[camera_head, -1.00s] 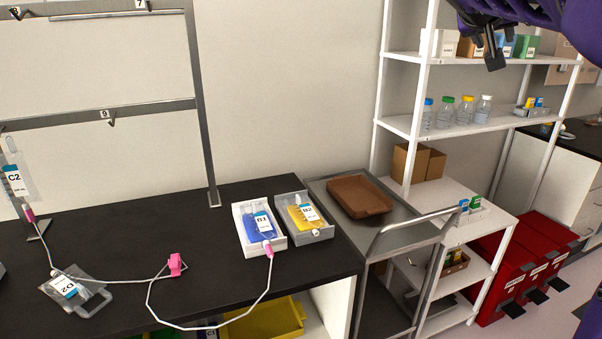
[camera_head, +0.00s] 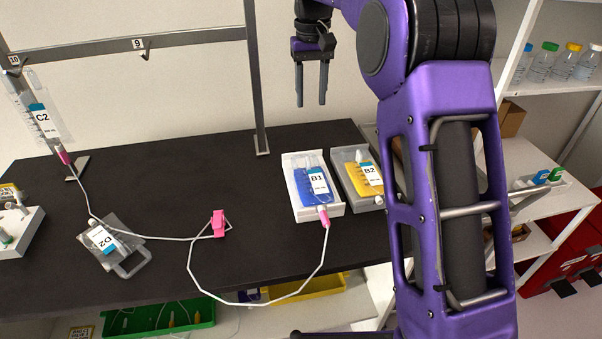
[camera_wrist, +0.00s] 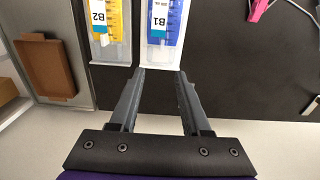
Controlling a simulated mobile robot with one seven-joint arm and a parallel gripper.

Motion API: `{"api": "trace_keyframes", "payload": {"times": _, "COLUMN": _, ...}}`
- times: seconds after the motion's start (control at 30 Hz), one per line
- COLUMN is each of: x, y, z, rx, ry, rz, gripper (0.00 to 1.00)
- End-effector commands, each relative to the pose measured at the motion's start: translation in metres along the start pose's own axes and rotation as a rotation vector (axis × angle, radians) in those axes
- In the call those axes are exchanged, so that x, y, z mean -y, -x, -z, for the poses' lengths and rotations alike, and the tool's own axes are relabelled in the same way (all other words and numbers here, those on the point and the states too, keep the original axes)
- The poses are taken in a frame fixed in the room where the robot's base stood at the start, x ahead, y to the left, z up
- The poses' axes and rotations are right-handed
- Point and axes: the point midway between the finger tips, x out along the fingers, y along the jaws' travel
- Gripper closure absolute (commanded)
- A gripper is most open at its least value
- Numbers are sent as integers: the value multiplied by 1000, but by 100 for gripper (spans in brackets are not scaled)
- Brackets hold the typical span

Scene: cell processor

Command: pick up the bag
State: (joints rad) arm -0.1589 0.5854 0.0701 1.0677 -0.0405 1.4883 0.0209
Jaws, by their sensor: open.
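Several labelled bags are in view, and the frames do not show which one the task means. Bag B1 (camera_head: 313,188), blue, lies in a white tray (camera_head: 299,212) on the black bench. Bag B2 (camera_head: 362,185), yellow, lies in a grey tray beside it, partly hidden by my arm. Clear bag C2 (camera_head: 41,118) hangs at the rack's left. Clear bag D2 (camera_head: 103,240) lies flat on the bench. My gripper (camera_head: 311,104) is open and empty, above the back of the bench. In the wrist view, its fingers (camera_wrist: 160,72) point towards bag B1 (camera_wrist: 158,22).
White tubing (camera_head: 268,304) loops across the bench to B1's pink connector. A pink clamp (camera_head: 219,224) sits on the tubing. The metal rack (camera_head: 256,90) stands behind. A shelf of bottles (camera_head: 566,64) is at right. The bench's middle is mostly clear.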

Motion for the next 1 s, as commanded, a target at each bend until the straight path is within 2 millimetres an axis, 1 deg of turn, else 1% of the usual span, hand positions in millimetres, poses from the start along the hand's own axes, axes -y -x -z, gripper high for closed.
{"api": "trace_keyframes", "payload": {"times": 0.4, "x": 1, "y": -86, "z": -2, "rx": 6, "ry": 1, "rz": 3, "gripper": 52}}
{"api": "trace_keyframes", "payload": {"times": 0.5, "x": 1, "y": -103, "z": -2, "rx": 5, "ry": 0, "rz": 3, "gripper": 52}}
{"api": "trace_keyframes", "payload": {"times": 0.6, "x": 1, "y": -114, "z": -1, "rx": 3, "ry": 0, "rz": 2, "gripper": 52}}
{"api": "trace_keyframes", "payload": {"times": 0.77, "x": 1, "y": -123, "z": -2, "rx": 2, "ry": 0, "rz": 2, "gripper": 52}}
{"api": "trace_keyframes", "payload": {"times": 0.87, "x": 3, "y": -135, "z": -6, "rx": 4, "ry": 0, "rz": 2, "gripper": 52}}
{"api": "trace_keyframes", "payload": {"times": 1.0, "x": 6, "y": -156, "z": -10, "rx": 5, "ry": 0, "rz": 2, "gripper": 52}}
